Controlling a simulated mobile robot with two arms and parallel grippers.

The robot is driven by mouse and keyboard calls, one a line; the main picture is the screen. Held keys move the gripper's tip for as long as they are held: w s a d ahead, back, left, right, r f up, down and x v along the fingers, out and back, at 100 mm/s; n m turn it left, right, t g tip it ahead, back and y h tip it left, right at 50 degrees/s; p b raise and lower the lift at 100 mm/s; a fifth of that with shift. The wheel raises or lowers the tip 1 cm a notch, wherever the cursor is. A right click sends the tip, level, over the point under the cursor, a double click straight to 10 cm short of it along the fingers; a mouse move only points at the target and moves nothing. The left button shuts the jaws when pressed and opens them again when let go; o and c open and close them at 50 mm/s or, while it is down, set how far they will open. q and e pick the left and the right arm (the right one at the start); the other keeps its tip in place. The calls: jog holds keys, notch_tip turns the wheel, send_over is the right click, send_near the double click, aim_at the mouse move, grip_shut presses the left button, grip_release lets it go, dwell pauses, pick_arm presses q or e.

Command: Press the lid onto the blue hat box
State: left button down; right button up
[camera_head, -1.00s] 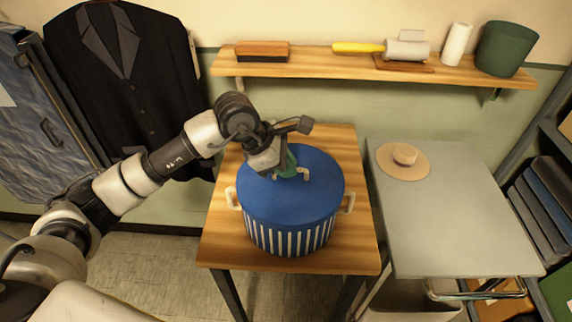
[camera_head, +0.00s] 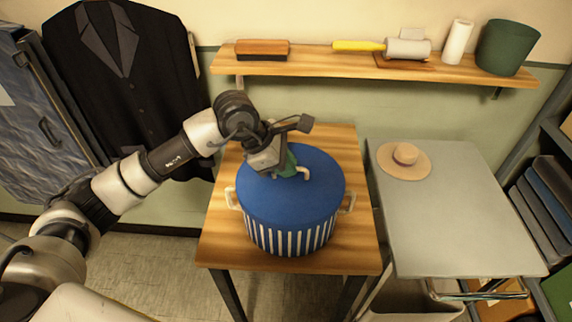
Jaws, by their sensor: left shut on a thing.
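The hat box (camera_head: 290,237) stands upright on the wooden table, with blue and white stripes and a cream handle at each side. Its blue lid (camera_head: 312,198) lies over the top and looks roughly level. I cannot tell whether a small gap is left under its rim. My left gripper (camera_head: 287,168) comes in from the left above the lid and is shut on the lid's cream handle (camera_head: 305,173), which it partly hides. My right gripper is not in view.
The wooden table (camera_head: 355,255) has bare strips around the box. A grey table (camera_head: 450,210) to the right holds a straw hat (camera_head: 405,160). A wall shelf (camera_head: 340,65) with a brush (camera_head: 262,49), a lint roller (camera_head: 405,50) and a green pot (camera_head: 505,47) runs behind.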

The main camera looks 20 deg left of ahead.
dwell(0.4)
pick_arm(q)
jog(key=c, duration=0.6)
grip_release()
jog(key=shift+c, duration=0.2)
jog(key=shift+r+p, duration=2)
jog(key=shift+r, duration=2)
